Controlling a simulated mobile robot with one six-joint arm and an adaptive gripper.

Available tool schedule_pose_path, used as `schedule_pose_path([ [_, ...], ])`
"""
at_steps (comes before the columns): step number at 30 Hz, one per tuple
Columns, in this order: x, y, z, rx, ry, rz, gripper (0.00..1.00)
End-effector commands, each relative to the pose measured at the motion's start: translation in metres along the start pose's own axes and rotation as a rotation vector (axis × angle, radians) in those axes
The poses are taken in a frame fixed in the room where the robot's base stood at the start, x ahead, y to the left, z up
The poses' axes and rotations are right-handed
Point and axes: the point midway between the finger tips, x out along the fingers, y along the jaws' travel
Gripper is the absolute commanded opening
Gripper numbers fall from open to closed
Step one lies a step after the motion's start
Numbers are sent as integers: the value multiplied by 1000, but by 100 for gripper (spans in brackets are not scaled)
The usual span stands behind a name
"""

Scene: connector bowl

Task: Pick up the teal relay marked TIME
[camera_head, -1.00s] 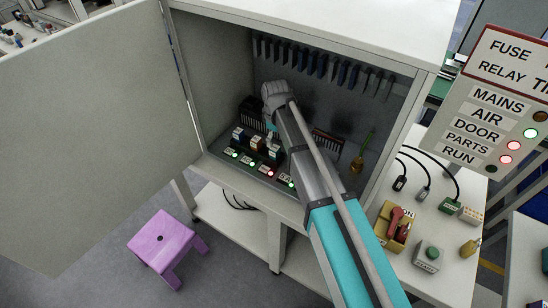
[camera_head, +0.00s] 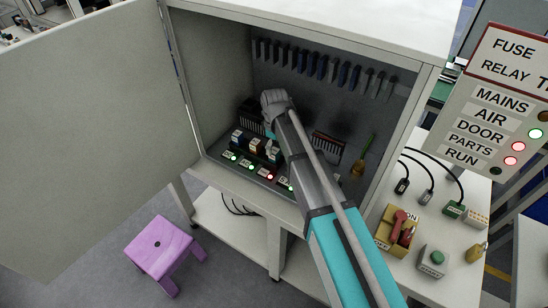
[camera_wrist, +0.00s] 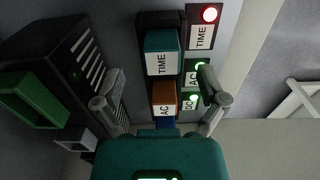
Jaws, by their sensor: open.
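The teal relay (camera_wrist: 161,62) marked TIME stands in a dark socket row in the wrist view, at the upper middle. An orange relay (camera_wrist: 165,96) marked AC sits below it, with a blue one partly hidden under that. My gripper (camera_wrist: 159,78) is open and empty. Its two fingers are spread to the left and right, around the line of relays. I cannot tell the depth between the fingertips and the teal relay. In the head view my gripper (camera_head: 272,103) is inside the cabinet, and its arm hides part of the relay row.
The cabinet (camera_head: 205,110) has its door (camera_head: 85,130) swung open at left. Labels with lamps line the sockets; the TIME lamp (camera_wrist: 209,14) is red. A black finned block (camera_wrist: 75,65) and green frame (camera_wrist: 30,100) stand left. A purple stool (camera_head: 160,245) is on the floor.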

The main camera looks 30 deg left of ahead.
Motion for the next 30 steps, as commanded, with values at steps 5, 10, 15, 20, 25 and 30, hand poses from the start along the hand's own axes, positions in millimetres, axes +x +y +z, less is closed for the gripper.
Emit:
schedule_pose_path([
  [5, 16, -1, -1, 0, 0, 0, 91],
  [10, 30, -2, -1, -1, 0, 0, 91],
  [15, 41, -2, -2, -1, 0, 0, 91],
  [20, 46, -2, -2, -1, 0, 0, 91],
  [25, 46, -3, -2, -1, 0, 0, 91],
  [30, 46, -3, -2, -2, 0, 0, 91],
])
